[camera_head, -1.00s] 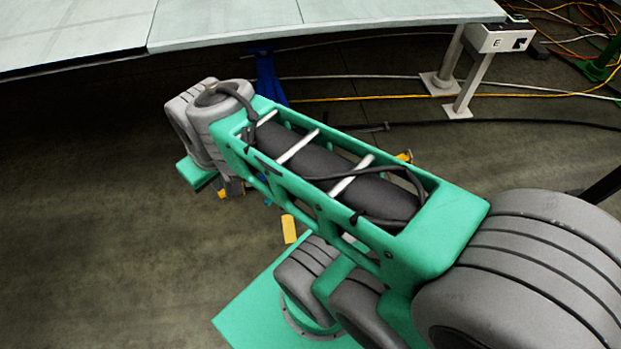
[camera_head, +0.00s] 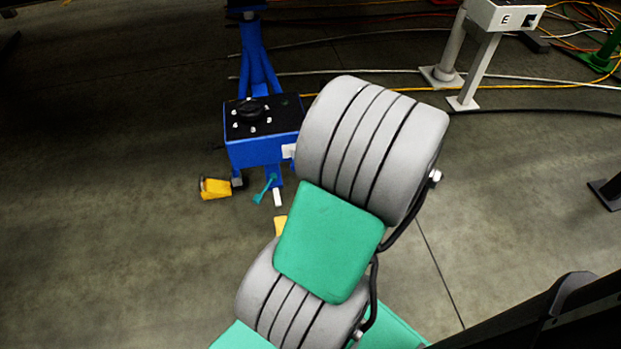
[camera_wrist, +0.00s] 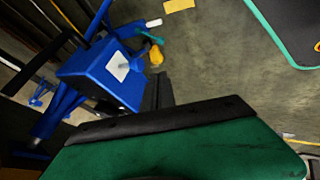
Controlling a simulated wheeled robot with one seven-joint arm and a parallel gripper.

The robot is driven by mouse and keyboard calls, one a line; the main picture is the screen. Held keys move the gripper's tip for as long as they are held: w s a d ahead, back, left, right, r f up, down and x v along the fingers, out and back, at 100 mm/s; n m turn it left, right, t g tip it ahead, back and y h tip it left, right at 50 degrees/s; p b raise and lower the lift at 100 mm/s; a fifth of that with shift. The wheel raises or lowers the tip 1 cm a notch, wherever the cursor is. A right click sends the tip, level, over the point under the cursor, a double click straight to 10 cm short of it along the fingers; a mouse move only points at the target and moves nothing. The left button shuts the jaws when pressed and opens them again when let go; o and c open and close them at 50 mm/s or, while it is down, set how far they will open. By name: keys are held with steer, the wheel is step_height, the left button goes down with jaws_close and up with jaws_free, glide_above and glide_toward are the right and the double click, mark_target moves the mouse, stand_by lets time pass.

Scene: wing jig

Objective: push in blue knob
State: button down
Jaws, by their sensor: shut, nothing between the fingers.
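A blue stand (camera_head: 256,55) carries a blue box (camera_head: 258,150) with a black top and a round black knob on it. The wrist view also shows the blue box (camera_wrist: 88,78), tilted in the picture, with a white label on one side. My gripper (camera_wrist: 163,80) is shut and empty in the wrist view, its dark fingers just right of the blue box; I cannot tell whether they touch it. In the head view my arm hides my gripper and covers the right edge of the box.
A yellow part (camera_head: 215,188) and a teal lever (camera_head: 265,188) sit low by the stand. Cables (camera_head: 480,90) cross the floor behind. The floor at left is clear.

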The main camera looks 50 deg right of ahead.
steer(key=w+d+f+b, duration=0.1)
steer(key=w+f+b, duration=0.2)
steer(key=w+f, duration=0.3)
steer(key=shift+w+d+f, duration=0.35)
steer(key=shift+w+d, duration=0.05)
steer(key=shift+w, duration=0.8)
steer(key=w+d+b, duration=0.1)
steer(key=w+b, duration=0.1)
steer(key=shift+w+d+f, duration=0.15)
steer(key=shift+w+d, duration=0.15)
steer(key=shift+d, duration=0.1)
steer(key=shift+w+d, duration=0.2)
steer(key=shift+d+r, duration=0.1)
steer(key=shift+r, duration=0.2)
